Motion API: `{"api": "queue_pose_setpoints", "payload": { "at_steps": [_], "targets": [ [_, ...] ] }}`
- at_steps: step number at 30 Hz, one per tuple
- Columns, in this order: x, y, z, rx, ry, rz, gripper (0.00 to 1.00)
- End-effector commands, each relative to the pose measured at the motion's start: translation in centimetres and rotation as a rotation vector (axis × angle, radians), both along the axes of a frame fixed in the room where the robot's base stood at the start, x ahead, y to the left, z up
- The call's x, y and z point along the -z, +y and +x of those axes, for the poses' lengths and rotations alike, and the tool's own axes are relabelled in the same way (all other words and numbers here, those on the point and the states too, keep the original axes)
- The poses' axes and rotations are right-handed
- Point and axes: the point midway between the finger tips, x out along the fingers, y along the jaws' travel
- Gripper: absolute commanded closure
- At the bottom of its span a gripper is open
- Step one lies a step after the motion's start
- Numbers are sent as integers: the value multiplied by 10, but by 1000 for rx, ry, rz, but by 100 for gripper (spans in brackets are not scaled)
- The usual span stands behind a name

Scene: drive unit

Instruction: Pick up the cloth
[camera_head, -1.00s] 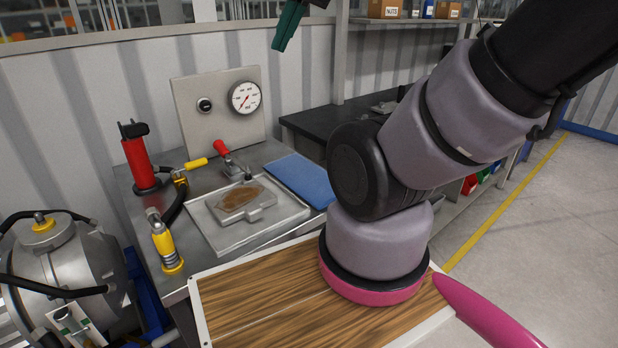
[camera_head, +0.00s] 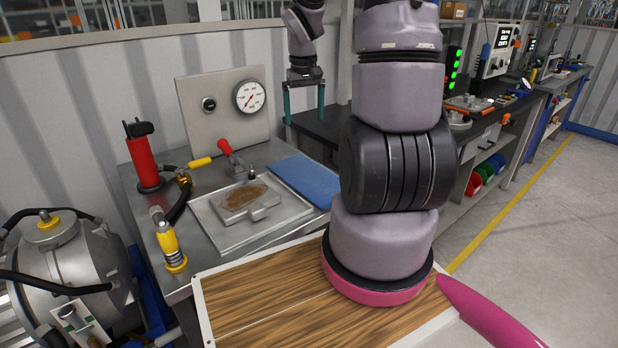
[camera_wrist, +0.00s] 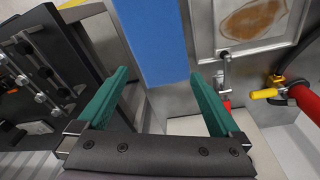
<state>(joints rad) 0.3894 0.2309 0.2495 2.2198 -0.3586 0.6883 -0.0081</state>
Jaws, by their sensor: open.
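The cloth (camera_head: 305,180) is a flat blue rectangle on the steel bench, to the right of the metal tray in the head view. In the wrist view the cloth (camera_wrist: 153,40) is a blue strip at the top middle. My gripper (camera_head: 304,118) hangs above and behind the cloth, fingers pointing down, apart from it. In the wrist view my gripper (camera_wrist: 160,80) has its two green fingers wide apart with nothing between them. My arm hides part of the bench to the right of the cloth.
A tray (camera_head: 232,244) holds a part with a brown stain. A red-handled clamp (camera_head: 228,152) and gauge panel (camera_head: 222,108) stand behind it. A red cylinder (camera_head: 143,163) and yellow-handled tool (camera_head: 170,246) stand at left. A dark bench (camera_head: 318,128) lies behind the cloth.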

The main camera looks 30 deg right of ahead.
Motion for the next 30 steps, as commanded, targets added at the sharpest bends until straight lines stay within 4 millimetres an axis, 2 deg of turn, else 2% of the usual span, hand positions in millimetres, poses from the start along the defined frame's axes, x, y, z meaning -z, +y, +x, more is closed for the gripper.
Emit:
{"api": "queue_pose_setpoints", "payload": {
  "at_steps": [1, 3, 7, 17, 30],
  "targets": [
    [23, -7, 5, -9, 33, 13, 0],
    [47, -13, 10, -27, 62, 26, 0],
    [79, -21, 15, -51, 94, 46, 0],
    [108, -23, 17, -65, 108, 58, 0],
    [170, -23, 16, -65, 109, 57, 0]
  ]
}}
